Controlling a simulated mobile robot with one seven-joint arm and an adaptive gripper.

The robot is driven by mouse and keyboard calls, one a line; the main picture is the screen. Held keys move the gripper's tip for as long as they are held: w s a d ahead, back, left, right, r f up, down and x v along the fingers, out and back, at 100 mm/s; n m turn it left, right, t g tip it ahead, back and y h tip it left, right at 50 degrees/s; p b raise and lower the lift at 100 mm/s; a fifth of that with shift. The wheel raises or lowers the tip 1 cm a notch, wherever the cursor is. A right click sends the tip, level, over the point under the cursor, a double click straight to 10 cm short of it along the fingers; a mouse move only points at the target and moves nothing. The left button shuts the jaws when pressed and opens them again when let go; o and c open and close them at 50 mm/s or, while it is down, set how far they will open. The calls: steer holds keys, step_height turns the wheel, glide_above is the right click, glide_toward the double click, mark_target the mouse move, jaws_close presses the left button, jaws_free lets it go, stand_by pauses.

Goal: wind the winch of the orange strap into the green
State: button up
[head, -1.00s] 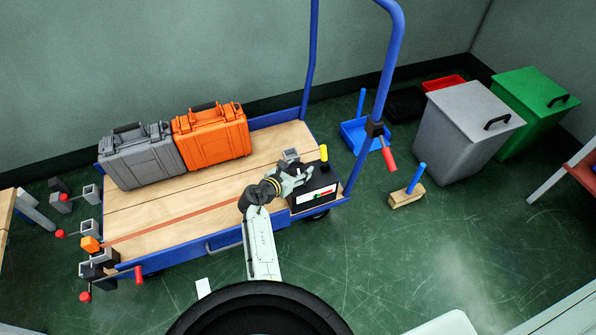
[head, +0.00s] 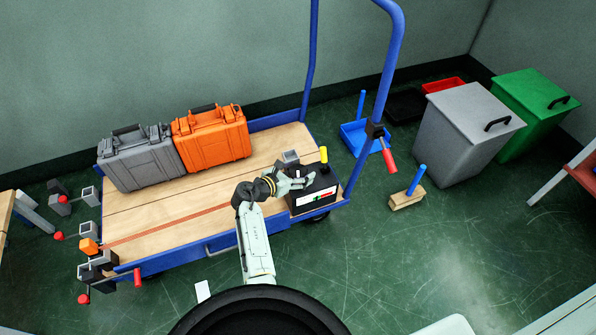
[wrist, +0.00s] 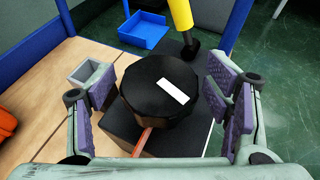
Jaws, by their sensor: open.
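The winch (head: 315,203) is a black box at the right end of the cart. Its front face carries a small gauge (head: 322,196) with white, red and green parts; the exact reading is too small to tell. The orange strap (head: 175,223) runs along the wooden deck to the winch, and its end shows under the knob in the wrist view (wrist: 143,141). The round black knob (wrist: 150,88) has a white mark on top. My gripper (head: 302,181) is over the winch. In the wrist view its open purple-padded fingers (wrist: 163,92) stand on either side of the knob, with gaps visible.
A yellow-handled lever (wrist: 181,15) stands just behind the knob. A grey square socket (wrist: 90,72) is to its left. Grey (head: 140,160) and orange (head: 212,140) cases sit at the deck's back. The blue cart handle (head: 388,65) rises at right. The deck's middle is clear.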

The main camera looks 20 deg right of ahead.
steer(key=v, duration=1.2)
steer(key=shift+s, duration=0.1)
